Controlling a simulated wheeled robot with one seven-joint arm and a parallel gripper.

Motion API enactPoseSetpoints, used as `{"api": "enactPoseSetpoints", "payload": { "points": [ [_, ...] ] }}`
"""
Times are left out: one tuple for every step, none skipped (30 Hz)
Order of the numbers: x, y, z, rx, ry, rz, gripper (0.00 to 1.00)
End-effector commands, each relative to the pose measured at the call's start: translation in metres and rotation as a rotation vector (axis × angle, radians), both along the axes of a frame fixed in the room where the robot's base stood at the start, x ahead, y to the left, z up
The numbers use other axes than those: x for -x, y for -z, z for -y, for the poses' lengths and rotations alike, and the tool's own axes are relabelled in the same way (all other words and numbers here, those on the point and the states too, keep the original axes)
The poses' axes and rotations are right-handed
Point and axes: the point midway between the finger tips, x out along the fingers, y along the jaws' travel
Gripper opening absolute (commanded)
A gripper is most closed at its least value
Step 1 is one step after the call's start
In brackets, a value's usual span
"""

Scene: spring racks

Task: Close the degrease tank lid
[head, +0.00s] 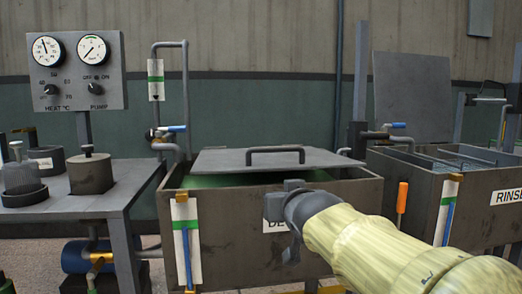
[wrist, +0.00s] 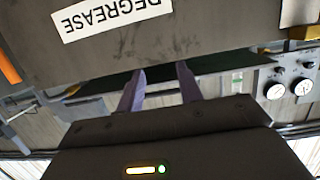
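The degrease tank (head: 345,199) is a dark grey box in the middle of the head view. Its label shows upside down in the wrist view (wrist: 112,14) and is partly hidden by my arm in the head view. The grey lid (head: 225,161) with a black bar handle (head: 275,150) lies over the tank opening. A green strip shows between the lid's front edge and the tank's front rim, so the lid is not flush. My gripper (head: 292,215) is in front of the tank's front wall. In the wrist view its two fingers (wrist: 160,73) are apart and hold nothing, with their tips near the rim.
The rinse tank (head: 472,205) stands at right with its lid (head: 412,95) upright. An orange-handled tool (head: 402,198) is beside it. A gauge panel (head: 77,70) and a bench (head: 120,196) with lidded pots are at left. Pipes and valves (head: 170,128) rise behind the tank.

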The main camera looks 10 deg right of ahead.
Motion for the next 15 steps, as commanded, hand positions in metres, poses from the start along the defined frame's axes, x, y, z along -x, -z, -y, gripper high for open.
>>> {"api": "enactPoseSetpoints", "payload": {
  "points": [
    [0.0, 0.01, 0.004, 0.001, 0.008, -0.07, 0.36],
    [0.0, 0.022, 0.006, 0.003, 0.012, -0.116, 0.36],
    [0.003, 0.039, 0.01, 0.005, 0.019, -0.183, 0.36],
    [0.007, 0.052, 0.012, 0.008, 0.023, -0.235, 0.36],
    [0.011, 0.067, 0.015, 0.009, 0.028, -0.291, 0.36],
    [0.019, 0.085, 0.018, 0.012, 0.032, -0.365, 0.36],
    [0.027, 0.099, 0.019, 0.015, 0.034, -0.422, 0.36],
    [0.035, 0.112, 0.021, 0.016, 0.036, -0.478, 0.36],
    [0.047, 0.128, 0.024, 0.018, 0.038, -0.552, 0.36],
    [0.057, 0.14, 0.025, 0.019, 0.038, -0.608, 0.36],
    [0.069, 0.151, 0.026, 0.019, 0.039, -0.664, 0.36],
    [0.085, 0.164, 0.027, 0.02, 0.038, -0.738, 0.36],
    [0.098, 0.174, 0.028, 0.02, 0.036, -0.793, 0.36],
    [0.11, 0.182, 0.028, 0.02, 0.034, -0.843, 0.36],
    [0.127, 0.191, 0.029, 0.019, 0.032, -0.906, 0.36]
  ]
}}
